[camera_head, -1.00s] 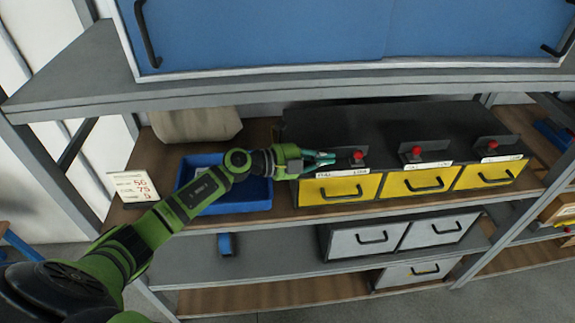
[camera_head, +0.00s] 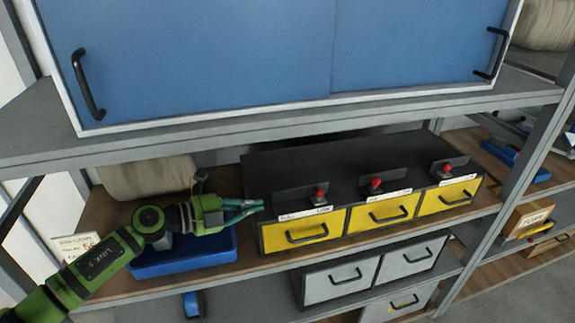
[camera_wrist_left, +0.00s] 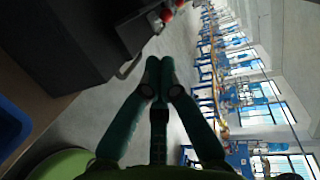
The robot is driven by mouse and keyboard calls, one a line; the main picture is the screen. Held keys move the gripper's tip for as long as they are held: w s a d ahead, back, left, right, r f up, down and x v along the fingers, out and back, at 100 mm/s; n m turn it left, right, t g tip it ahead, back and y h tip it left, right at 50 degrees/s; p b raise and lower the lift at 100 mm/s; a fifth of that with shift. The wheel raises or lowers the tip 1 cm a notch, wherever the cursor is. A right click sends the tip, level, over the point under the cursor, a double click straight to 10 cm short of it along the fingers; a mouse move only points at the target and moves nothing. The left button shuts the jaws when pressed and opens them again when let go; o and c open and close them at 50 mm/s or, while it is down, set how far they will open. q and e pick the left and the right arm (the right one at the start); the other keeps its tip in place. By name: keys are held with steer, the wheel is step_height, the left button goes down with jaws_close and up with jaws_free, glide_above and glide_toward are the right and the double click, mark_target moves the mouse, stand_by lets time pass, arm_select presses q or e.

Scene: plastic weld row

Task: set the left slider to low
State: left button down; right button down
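The left slider has a red knob (camera_head: 320,193) on top of the black housing (camera_head: 262,176), above the left yellow drawer. The knob stands near the right end of its white label (camera_head: 306,213); the label's print is too small to read surely. My left gripper (camera_head: 260,205) is to the left of this knob, apart from it, in front of the housing's left end. In the left wrist view its two green fingertips (camera_wrist_left: 160,64) meet with nothing between them. Red knobs (camera_wrist_left: 167,15) show beyond them. My right gripper is out of view.
The middle red knob (camera_head: 376,184) and right red knob (camera_head: 447,168) stand on the same housing. A blue bin (camera_head: 185,264) lies under my left forearm. A blue-doored cabinet (camera_head: 230,60) is on the shelf above. White drawers (camera_head: 335,283) are below.

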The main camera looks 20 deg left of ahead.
arm_select(q)
steer(key=s+a+f+n+t+y, duration=0.1)
steer(key=s+f+n+y, duration=0.5)
steer(key=n, duration=0.5)
steer(key=s+a+f+n+t+y, duration=0.1)
steer(key=s+f+n+y, duration=0.25)
steer(key=n+y, duration=0.6)
steer(key=s+d+f+n+g+h, duration=0.2)
steer(key=s+d+f+g, duration=0.25)
steer(key=s, duration=0.45)
steer(key=s+d+f+n+g+h, duration=0.3)
steer(key=s+f+g, duration=0.2)
steer(key=s, duration=0.4)
steer(key=s+f+g, duration=0.2)
steer(key=s+f, duration=0.1)
steer(key=f, duration=2.1)
steer(key=s+a+f, duration=0.3)
steer(key=s+f, duration=1)
steer(key=s, duration=0.2)
steer(key=shift+s+f+m+g+y, duration=0.3)
steer(key=shift+f+m+g+y, duration=0.05)
steer(key=shift+m, duration=0.1)
